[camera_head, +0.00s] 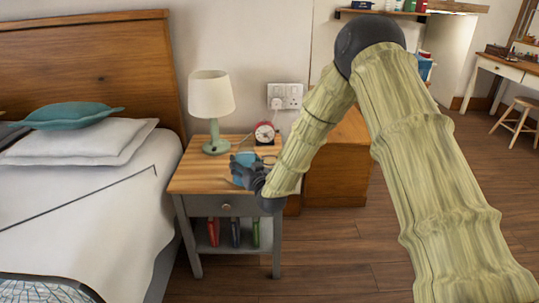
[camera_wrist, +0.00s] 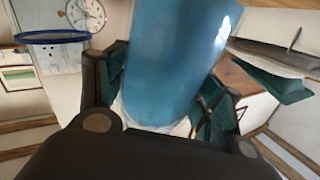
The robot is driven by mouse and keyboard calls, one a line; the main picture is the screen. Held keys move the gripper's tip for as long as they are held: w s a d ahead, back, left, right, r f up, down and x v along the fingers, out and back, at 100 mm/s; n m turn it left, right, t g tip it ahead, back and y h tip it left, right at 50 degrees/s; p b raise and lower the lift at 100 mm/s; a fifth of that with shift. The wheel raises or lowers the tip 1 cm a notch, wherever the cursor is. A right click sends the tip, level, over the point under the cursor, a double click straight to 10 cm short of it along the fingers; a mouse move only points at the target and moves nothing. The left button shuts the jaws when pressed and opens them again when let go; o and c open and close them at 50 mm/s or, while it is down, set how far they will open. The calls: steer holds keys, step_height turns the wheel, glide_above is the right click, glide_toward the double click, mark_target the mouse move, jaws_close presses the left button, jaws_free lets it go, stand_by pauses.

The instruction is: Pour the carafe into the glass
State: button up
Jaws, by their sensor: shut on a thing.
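A blue carafe (camera_wrist: 175,60) fills the middle of the wrist view, between the fingers of my gripper (camera_wrist: 160,100). My gripper is shut on it. In the head view my gripper (camera_head: 250,172) is at the front right of the nightstand top, with the blue carafe (camera_head: 243,159) partly hidden by it. A clear vessel with a blue rim, apparently the glass (camera_wrist: 52,37), shows at the left of the wrist view, apart from the carafe. I cannot pick out the glass in the head view. The carafe's contents are not visible.
The wooden nightstand (camera_head: 200,178) also carries a lamp (camera_head: 211,100) and a red alarm clock (camera_head: 264,133) at the back. Books (camera_head: 235,232) stand on its lower shelf. The bed (camera_head: 85,215) is close on the left. Open floor (camera_head: 335,260) lies to the right.

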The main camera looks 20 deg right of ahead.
steer(key=m, duration=0.3)
steer(key=shift+w+d+r+g, duration=0.15)
steer(key=shift+d+r+g, duration=0.05)
steer(key=shift+d+g, duration=0.1)
steer(key=shift+w+d+r+m+p, duration=0.1)
steer(key=shift+d+r+m+p, duration=0.15)
steer(key=shift+r+m+p, duration=0.55)
step_height(320, 180, down, 2)
steer(key=shift+a+f+m+g+y+b, duration=0.1)
steer(key=shift+m+g+y+b, duration=0.3)
steer(key=shift+b, duration=0.45)
steer(key=shift+f+m, duration=0.25)
steer(key=shift+m, duration=0.15)
steer(key=shift+s+a+m, duration=0.2)
steer(key=shift+a+m, duration=0.05)
steer(key=shift+m, duration=0.25)
steer(key=shift+a+f+m, duration=0.1)
steer(key=shift+a+m, duration=0.05)
steer(key=shift+m, duration=0.15)
steer(key=shift+r, duration=0.3)
steer(key=shift+s+a+r+m+g+y, duration=0.1)
steer(key=shift+a+r+m+g+y, duration=0.1)
steer(key=shift+r+m+g+y, duration=0.3)
steer(key=shift+a+r+m, duration=0.1)
steer(key=shift+r+m, duration=0.45)
steer(key=shift+m, duration=0.25)
